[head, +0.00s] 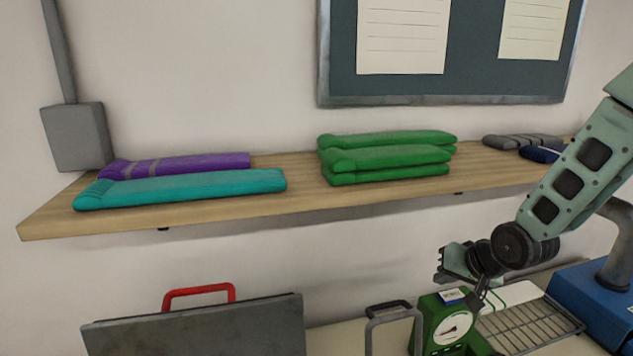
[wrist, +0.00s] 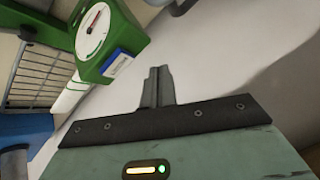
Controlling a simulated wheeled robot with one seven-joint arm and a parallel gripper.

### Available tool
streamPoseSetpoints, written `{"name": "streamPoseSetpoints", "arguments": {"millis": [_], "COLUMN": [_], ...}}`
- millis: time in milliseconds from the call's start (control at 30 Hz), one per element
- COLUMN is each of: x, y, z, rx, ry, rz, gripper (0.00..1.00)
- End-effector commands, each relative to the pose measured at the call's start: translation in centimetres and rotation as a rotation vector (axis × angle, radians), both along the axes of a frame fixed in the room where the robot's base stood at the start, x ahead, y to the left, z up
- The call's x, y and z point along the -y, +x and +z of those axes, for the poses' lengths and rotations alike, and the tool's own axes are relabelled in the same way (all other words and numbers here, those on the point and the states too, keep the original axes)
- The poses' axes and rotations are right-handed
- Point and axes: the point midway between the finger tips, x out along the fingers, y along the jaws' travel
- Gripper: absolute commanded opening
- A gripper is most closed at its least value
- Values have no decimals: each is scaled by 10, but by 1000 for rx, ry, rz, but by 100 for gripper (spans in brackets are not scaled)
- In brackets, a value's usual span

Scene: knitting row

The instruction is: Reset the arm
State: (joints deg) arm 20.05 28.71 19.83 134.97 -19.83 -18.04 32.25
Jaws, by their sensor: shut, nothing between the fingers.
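My arm comes in from the right in the head view, bent down at the wrist. My gripper (head: 443,268) is at its end, left of the wrist joint, above and near a green dial device (head: 447,325). In the wrist view the two fingers of my gripper (wrist: 159,75) are pressed together, with nothing between them. A pale wall fills the space beyond them.
A wooden shelf (head: 245,211) holds teal (head: 190,188), purple (head: 185,165), green (head: 390,157), grey (head: 520,141) and navy (head: 541,154) folded knits. Below are a grey panel with red handle (head: 198,291), a wire rack (head: 530,325) and a blue machine (head: 595,300).

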Motion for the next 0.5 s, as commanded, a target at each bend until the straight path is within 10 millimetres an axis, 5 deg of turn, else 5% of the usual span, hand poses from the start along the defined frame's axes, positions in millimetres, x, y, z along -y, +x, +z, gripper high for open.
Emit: {"name": "streamPoseSetpoints", "arguments": {"millis": [33, 200, 333, 500], "x": [-30, -103, -139, -156], "y": [-16, -99, -175, -257], "z": [-7, -9, -9, -9], "rx": [-32, -177, -280, -381], "ry": [-56, -239, -346, -430], "rz": [88, 379, 603, 831], "gripper": [0, 0, 0, 0]}}
